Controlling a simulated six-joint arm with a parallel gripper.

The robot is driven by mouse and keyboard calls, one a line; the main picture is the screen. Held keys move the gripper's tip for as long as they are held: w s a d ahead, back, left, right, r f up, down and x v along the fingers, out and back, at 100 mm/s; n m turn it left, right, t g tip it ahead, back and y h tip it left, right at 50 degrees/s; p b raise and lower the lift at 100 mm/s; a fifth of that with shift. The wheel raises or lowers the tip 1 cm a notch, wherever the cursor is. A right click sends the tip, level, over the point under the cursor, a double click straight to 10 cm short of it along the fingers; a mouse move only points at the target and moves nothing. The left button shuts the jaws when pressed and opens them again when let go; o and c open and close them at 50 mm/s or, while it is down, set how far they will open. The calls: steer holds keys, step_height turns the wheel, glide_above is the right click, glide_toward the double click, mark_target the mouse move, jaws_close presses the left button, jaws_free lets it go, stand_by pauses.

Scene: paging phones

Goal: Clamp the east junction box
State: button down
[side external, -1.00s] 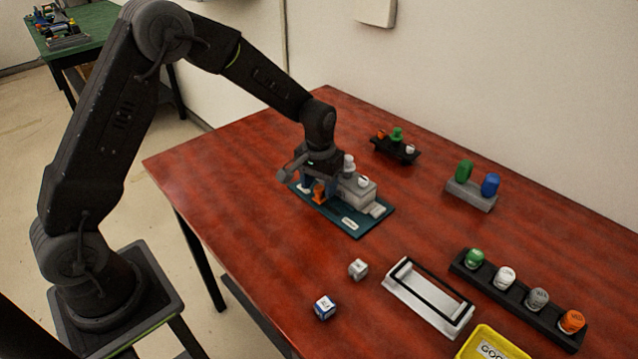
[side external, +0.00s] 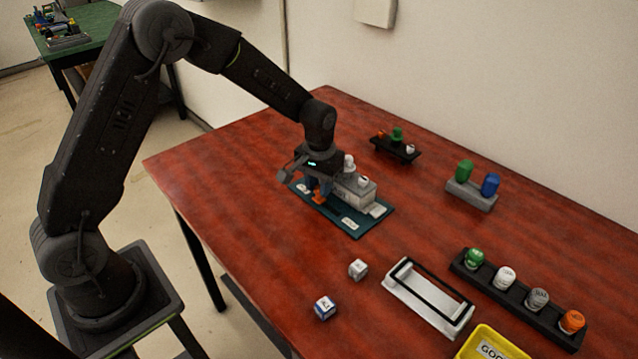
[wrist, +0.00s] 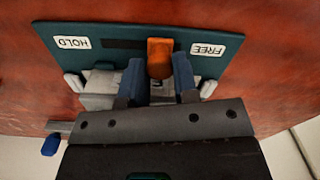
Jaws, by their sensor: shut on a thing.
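A teal base plate (side external: 350,224) on the red table carries a grey box-like fixture (side external: 358,190) with white parts on top. In the wrist view the plate (wrist: 200,71) has a HOLD label (wrist: 72,43) at left and a FREE label (wrist: 208,50) at right. An orange handle (wrist: 160,58) stands between them; a dark slot (wrist: 124,44) shows on its HOLD side. My gripper (wrist: 159,75) has its blue fingers either side of the orange handle, shut on it. The handle also shows low beside the fixture in the side view (side external: 318,198). My gripper hides part of the fixture.
A black rack (side external: 378,148) stands behind, and a grey stand with green and blue pieces (side external: 470,199) to the right. A white frame (side external: 428,302), a black rack of knobs (side external: 515,297), a yellow tray (side external: 490,345) and two small cubes (side external: 324,308) lie in front.

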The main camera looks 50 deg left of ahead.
steer(key=d, duration=0.5)
steer(key=c, duration=0.9)
jaws_free()
steer(key=shift+r, duration=0.1)
step_height(320, 180, up, 14)
steer(key=shift+f, duration=0.15)
